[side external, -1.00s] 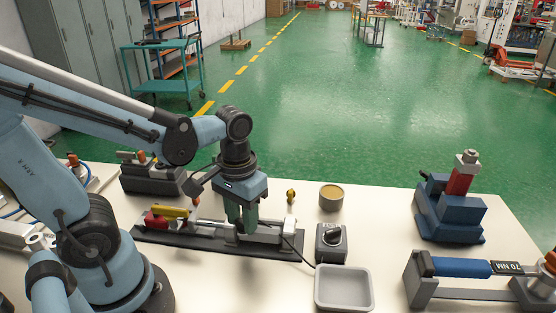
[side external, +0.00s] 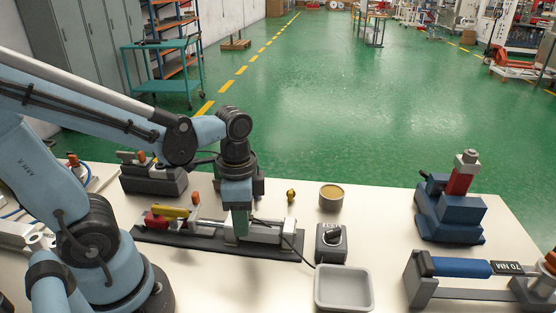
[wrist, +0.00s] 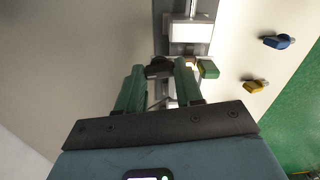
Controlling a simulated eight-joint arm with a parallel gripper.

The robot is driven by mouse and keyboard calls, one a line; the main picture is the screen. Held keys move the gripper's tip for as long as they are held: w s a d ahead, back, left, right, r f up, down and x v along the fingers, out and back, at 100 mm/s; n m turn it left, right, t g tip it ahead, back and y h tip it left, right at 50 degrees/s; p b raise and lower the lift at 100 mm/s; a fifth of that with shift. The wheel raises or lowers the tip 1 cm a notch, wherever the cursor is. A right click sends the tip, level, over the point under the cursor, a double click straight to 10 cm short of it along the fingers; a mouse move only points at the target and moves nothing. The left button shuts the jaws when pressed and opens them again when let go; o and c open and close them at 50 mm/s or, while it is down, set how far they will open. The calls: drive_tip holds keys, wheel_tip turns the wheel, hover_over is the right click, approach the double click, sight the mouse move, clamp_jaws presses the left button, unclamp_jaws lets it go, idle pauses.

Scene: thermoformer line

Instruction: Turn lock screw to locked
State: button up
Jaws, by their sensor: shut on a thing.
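A long clamp fixture with a dark base rail (side external: 170,239) lies on the white table, with a red block, a yellow bar (side external: 172,211) and a silver block (side external: 265,232) on it. My gripper (side external: 240,233) points straight down over the fixture, beside the silver block. In the wrist view a small dark piece (wrist: 158,68), seemingly the lock screw, sits between my green fingertips. The fingers are shut on it, and they hide most of it in the side view. I cannot read its locked or unlocked mark.
A box with a dial (side external: 331,241), a grey tray (side external: 343,289) and a round tin (side external: 331,196) stand right of the fixture. A small yellow knob (side external: 291,195) is behind it. A blue stand (side external: 449,212) and a torque tool (side external: 462,267) are farther right.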

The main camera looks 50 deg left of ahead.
drive_tip(key=shift+m, duration=0.8)
drive_tip(key=o, duration=1.1)
drive_tip(key=shift+c, duration=0.2)
wheel_tip(320, 180, up, 12)
